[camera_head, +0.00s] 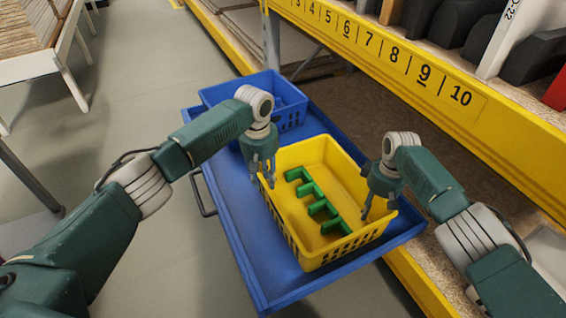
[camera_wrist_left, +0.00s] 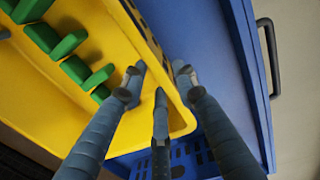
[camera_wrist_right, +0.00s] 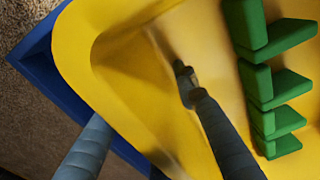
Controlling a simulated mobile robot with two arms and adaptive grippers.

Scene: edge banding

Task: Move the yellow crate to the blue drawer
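The yellow crate (camera_head: 330,253) is over the front part of the pulled-out blue drawer (camera_head: 236,225), looking level; whether its base touches the drawer is hidden. Green toothed parts (camera_head: 318,203) lie inside it. My left gripper (camera_head: 264,180) is at the crate's left wall. The left wrist view shows its fingers (camera_wrist_left: 158,80) spread on both sides of the rim. My right gripper (camera_head: 378,205) is at the opposite wall. In the right wrist view one finger (camera_wrist_right: 188,85) is inside the crate and another is outside, with a gap around the wall.
A blue crate (camera_head: 262,92) stands at the drawer's far end, behind the yellow crate. A shelf with a yellow numbered beam (camera_head: 420,75) runs along the right, close to my right arm. The drawer handle (camera_head: 203,195) sticks out left.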

